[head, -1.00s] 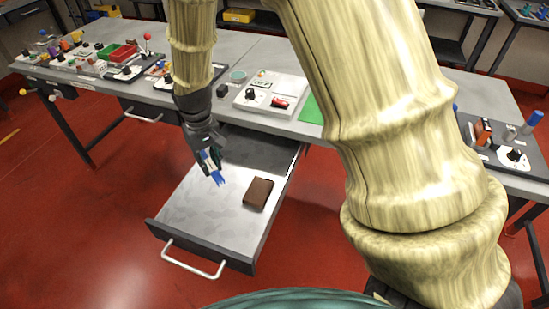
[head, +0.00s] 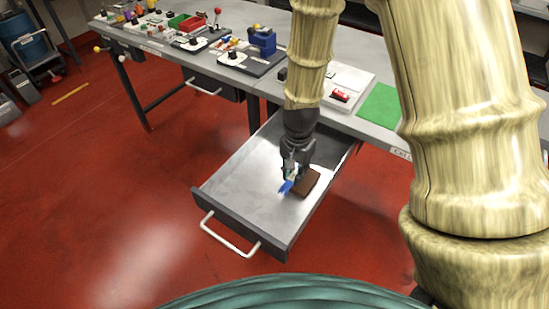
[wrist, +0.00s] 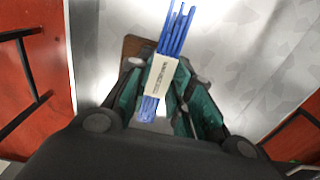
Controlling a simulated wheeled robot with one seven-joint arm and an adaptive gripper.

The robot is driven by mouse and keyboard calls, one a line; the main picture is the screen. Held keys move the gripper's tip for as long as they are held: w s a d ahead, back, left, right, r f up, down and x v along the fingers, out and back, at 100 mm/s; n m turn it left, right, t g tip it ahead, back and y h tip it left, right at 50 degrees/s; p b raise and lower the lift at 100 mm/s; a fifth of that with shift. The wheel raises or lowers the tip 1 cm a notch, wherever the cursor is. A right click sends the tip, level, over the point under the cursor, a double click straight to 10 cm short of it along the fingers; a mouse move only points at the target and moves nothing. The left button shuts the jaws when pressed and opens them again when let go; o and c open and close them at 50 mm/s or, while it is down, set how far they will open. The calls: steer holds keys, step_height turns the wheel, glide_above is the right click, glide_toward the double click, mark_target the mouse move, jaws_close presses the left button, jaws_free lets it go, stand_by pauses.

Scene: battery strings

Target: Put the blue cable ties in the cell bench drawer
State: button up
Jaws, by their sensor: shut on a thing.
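The blue cable ties (head: 286,187) are a bundle with a pale paper band. My gripper (head: 290,168) is shut on them and points down over the open drawer. In the wrist view the cable ties (wrist: 172,40) stick out between the fingers of my gripper (wrist: 160,98), with the band between the fingertips. The drawer (head: 240,185) is pulled out under the bench, with a grey metal floor and a white front handle. The cable ties are over or in the drawer, beside a brown block; I cannot tell whether they touch the floor.
The brown block (head: 308,184) lies in the drawer just right of my gripper. The rest of the drawer floor is bare. The bench top (head: 268,87) above carries a blue device (head: 262,41), several fixtures and a green mat (head: 382,106).

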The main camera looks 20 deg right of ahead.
steer(key=p, duration=0.2)
glide_above(270, 164)
steer(key=shift+s+f, duration=0.15)
steer(key=shift+f, duration=0.4)
steer(key=shift+f+p, duration=0.7)
steer(key=shift+f, duration=1.05)
steer(key=shift+f, duration=0.15)
steer(key=o, duration=0.9)
steer(key=shift+r+b, duration=1.2)
steer(key=shift+r, duration=4.95)
